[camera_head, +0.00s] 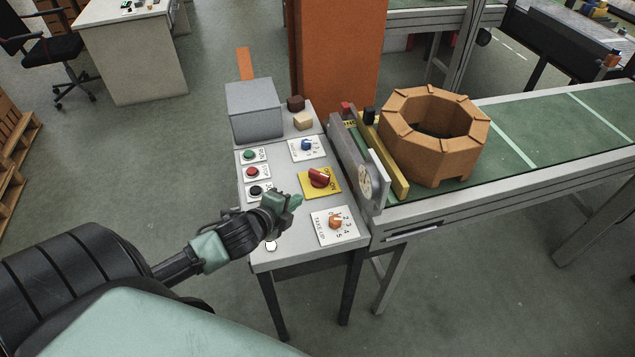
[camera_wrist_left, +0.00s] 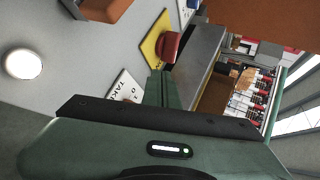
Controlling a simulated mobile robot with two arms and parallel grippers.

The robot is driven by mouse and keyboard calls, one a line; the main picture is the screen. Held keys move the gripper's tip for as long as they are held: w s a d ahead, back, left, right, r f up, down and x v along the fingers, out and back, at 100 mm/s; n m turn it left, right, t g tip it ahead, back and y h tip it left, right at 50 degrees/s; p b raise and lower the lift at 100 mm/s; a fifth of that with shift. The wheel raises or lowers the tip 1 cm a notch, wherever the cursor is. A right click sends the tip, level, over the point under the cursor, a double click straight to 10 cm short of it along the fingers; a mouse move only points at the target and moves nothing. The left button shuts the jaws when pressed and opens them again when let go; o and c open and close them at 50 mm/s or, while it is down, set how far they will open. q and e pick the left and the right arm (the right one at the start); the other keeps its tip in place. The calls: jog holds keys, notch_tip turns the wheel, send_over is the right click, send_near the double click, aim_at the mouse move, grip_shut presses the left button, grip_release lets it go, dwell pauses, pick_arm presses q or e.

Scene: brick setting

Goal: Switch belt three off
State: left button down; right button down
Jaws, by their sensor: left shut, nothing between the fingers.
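A grey control panel (camera_head: 283,224) stands beside the conveyor. A red rotary switch (camera_head: 319,178) sits on a yellow plate in its middle; it also shows in the left wrist view (camera_wrist_left: 169,47). The small lettering on the plate is not legible enough to tell which belt it names. My left gripper (camera_head: 296,200) is shut and empty, over the panel just left of and nearer than the red switch. In the left wrist view its fingers (camera_wrist_left: 158,86) point toward the switch, and I cannot tell whether they touch it. My right gripper is not in view.
Green (camera_head: 249,155), red (camera_head: 252,172) and black (camera_head: 256,190) buttons line the panel's left side. A blue knob (camera_head: 306,145) lies behind the switch, an orange take-up knob (camera_head: 336,222) in front. A grey box (camera_head: 254,110) stands at the back. An octagonal brown ring (camera_head: 435,160) sits on the belt.

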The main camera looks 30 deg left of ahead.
pick_arm(q)
send_near(323, 180)
jog(key=w+f, duration=0.1)
jog(key=w+f+p, duration=0.1)
jog(key=f, duration=0.1)
jog(key=shift+w+a+p, duration=0.15)
jog(key=shift+w+p, duration=0.15)
jog(key=shift+w, duration=1.5)
